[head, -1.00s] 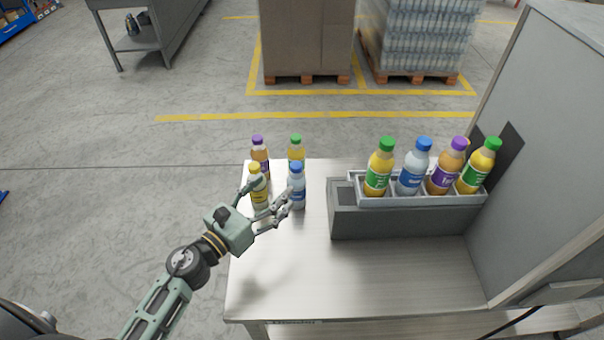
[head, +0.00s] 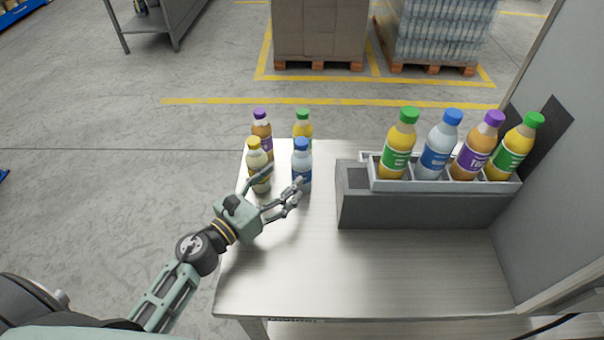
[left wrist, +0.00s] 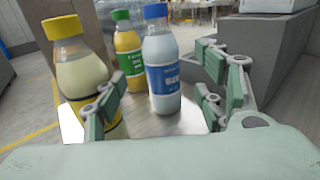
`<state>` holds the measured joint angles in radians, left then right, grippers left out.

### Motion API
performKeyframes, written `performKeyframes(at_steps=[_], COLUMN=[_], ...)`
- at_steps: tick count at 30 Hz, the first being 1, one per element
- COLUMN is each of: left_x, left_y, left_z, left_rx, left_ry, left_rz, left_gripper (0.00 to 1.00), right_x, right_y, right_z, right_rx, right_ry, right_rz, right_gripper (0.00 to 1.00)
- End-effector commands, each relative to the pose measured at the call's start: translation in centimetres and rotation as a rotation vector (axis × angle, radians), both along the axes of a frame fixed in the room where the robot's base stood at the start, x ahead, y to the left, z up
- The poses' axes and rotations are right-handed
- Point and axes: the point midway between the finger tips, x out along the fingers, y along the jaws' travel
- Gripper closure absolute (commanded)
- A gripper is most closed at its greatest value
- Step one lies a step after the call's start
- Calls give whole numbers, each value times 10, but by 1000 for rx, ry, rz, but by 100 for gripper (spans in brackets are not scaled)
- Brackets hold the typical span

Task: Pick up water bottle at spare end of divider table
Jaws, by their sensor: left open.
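The water bottle (head: 302,168), clear with a blue cap and blue label, stands upright in the near right spot of a small bottle group at the table's left end. In the left wrist view the water bottle (left wrist: 161,75) stands ahead, between the two fingers in the picture. My left gripper (head: 284,181) is open and empty, on the near side of the bottle. In the left wrist view my left gripper (left wrist: 158,92) has its left finger overlapping the yellow-capped bottle (left wrist: 82,75). Whether any finger touches a bottle cannot be told. My right gripper is not in view.
A yellow-capped bottle (head: 257,168) stands just left of the water bottle. A purple-capped bottle (head: 262,132) and a green-capped juice bottle (head: 303,125) stand behind. A grey divider box (head: 425,211) holds several bottles to the right. The table's front (head: 300,275) is clear.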

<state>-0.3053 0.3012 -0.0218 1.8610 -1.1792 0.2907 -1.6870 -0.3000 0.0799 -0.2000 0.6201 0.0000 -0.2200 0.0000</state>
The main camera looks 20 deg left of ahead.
Motion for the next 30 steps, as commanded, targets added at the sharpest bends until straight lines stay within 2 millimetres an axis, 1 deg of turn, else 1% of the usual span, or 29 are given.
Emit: performKeyframes(at_steps=[1,5,11,16,19,22,28,29,30], left_x=[1,10,31,54,65,71,71,71,71], left_y=[0,-3,-13,-25,-30,-32,-32,-32,-32], left_z=[-4,-1,1,4,1,0,-1,-1,-1], left_rx=[0,-1,-1,-3,-2,-1,0,0,0], left_ry=[0,-2,-2,-1,0,-1,0,0,0], left_rz=[1,2,2,1,1,1,1,1,1], left_gripper=[35,35,35,35,35,35,35,36,40], right_x=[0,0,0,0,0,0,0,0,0], right_y=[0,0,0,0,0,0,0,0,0], right_z=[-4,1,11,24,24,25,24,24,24], right_rx=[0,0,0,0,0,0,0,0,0], right_ry=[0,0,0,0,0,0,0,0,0], right_rz=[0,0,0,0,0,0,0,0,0], right_gripper=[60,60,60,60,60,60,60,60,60])
